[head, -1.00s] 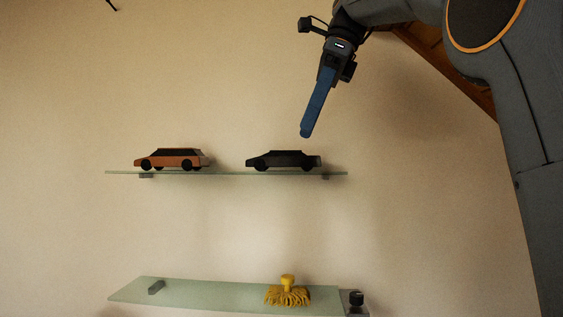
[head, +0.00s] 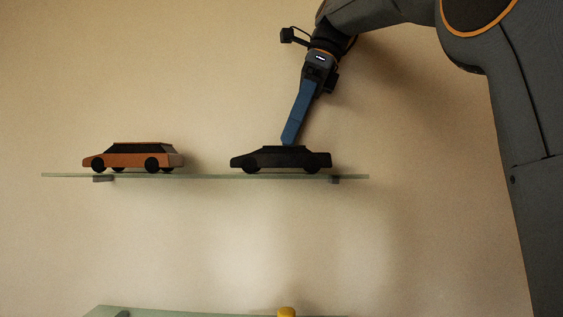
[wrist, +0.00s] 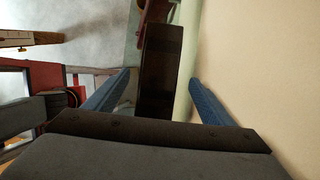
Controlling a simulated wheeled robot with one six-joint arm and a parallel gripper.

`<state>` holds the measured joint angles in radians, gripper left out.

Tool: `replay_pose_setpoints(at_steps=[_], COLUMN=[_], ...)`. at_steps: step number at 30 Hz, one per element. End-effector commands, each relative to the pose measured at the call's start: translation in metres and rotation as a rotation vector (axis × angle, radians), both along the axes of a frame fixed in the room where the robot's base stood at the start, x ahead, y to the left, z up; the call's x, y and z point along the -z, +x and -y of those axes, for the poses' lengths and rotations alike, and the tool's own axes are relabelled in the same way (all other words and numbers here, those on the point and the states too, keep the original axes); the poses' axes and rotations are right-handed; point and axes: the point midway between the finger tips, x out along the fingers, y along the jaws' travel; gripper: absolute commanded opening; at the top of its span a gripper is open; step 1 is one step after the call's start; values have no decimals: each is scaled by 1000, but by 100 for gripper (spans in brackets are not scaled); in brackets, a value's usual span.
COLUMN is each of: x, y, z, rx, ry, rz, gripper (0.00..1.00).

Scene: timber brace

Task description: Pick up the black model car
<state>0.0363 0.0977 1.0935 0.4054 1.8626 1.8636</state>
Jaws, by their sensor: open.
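The black model car (head: 281,159) stands on the right part of the upper glass shelf (head: 215,177). My gripper (head: 290,143) is just above the car, pointing down and tilted, with its blue fingertip at the car's roof in the head view. In the wrist view the open blue fingers (wrist: 160,90) lie on either side of the dark car (wrist: 160,65), with gaps between. I cannot tell whether a finger touches the car.
An orange-brown model car (head: 135,158) stands on the same shelf to the left. A lower glass shelf (head: 180,312) holds a yellow-topped item (head: 287,312), mostly cut off. The wall is close behind the upper shelf.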

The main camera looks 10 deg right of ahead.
Motion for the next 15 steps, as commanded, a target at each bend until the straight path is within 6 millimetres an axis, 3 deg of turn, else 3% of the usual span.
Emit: replay_pose_setpoints(at_steps=[15], x=[44], y=[2], z=[-20], rx=[-1], ry=[0], rz=[2], gripper=[77])
